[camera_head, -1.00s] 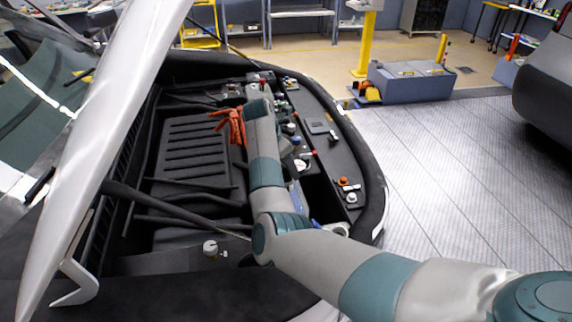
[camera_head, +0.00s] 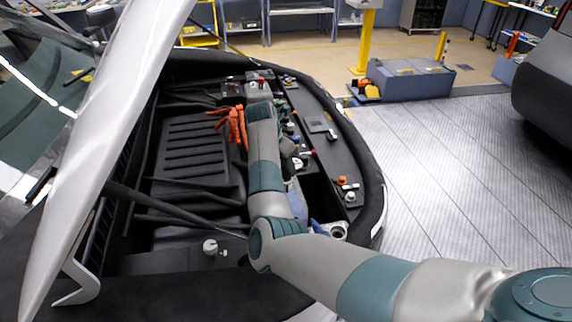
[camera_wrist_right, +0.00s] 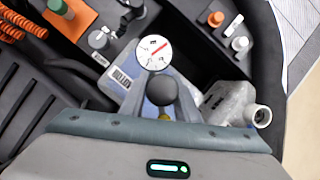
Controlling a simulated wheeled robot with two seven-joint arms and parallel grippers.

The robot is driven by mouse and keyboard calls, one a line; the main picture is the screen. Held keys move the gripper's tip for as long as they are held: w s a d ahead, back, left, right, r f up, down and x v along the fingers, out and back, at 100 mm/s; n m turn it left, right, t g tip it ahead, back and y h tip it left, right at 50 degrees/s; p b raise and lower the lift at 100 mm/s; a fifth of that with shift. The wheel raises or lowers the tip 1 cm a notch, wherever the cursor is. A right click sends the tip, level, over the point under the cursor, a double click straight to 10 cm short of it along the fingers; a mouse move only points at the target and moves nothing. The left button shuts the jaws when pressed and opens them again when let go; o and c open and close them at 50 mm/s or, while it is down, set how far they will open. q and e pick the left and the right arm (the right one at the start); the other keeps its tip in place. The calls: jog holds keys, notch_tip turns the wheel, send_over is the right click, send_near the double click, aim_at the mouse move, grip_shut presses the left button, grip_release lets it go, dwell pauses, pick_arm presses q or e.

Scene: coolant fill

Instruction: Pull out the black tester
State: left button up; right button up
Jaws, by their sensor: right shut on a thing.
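The black tester has a black round bulb (camera_wrist_right: 161,89) and a white dial with a red needle (camera_wrist_right: 153,52), both near the middle of the right wrist view. My right gripper (camera_wrist_right: 162,97) is shut on the tester at its bulb, with a grey finger on either side. Below is a blue tank (camera_wrist_right: 122,82) with lettering on its side. The dial also shows in the head view (camera_head: 300,163), just right of my right arm, which hides the gripper there. The tester's lower end is hidden, and I cannot tell how deep it sits. My left gripper is not in view.
Orange coiled cable (camera_head: 236,125) lies left of my arm. Orange (camera_head: 343,181) and white (camera_head: 351,196) caps stand at the right of the bay. A silver pipe neck (camera_wrist_right: 260,115) is right of the tank. The raised hood (camera_head: 105,130) bounds the left side.

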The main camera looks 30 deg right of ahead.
jog(key=shift+r+n+t+p, duration=0.15)
jog(key=shift+n+t+p, duration=0.3)
jog(key=shift+n, duration=0.55)
jog(key=shift+n+t+y+p, duration=0.3)
jog(key=shift+n+p, duration=0.2)
jog(key=shift+n, duration=0.6)
jog(key=shift+n, duration=0.6)
jog(key=shift+w+n+t+y+p, duration=0.1)
jog(key=shift+n+t+y+p, duration=0.5)
jog(key=shift+n, duration=0.5)
jog(key=shift+r, duration=0.35)
jog(key=shift+r+p, duration=1.35)
jog(key=shift+r, duration=0.9)
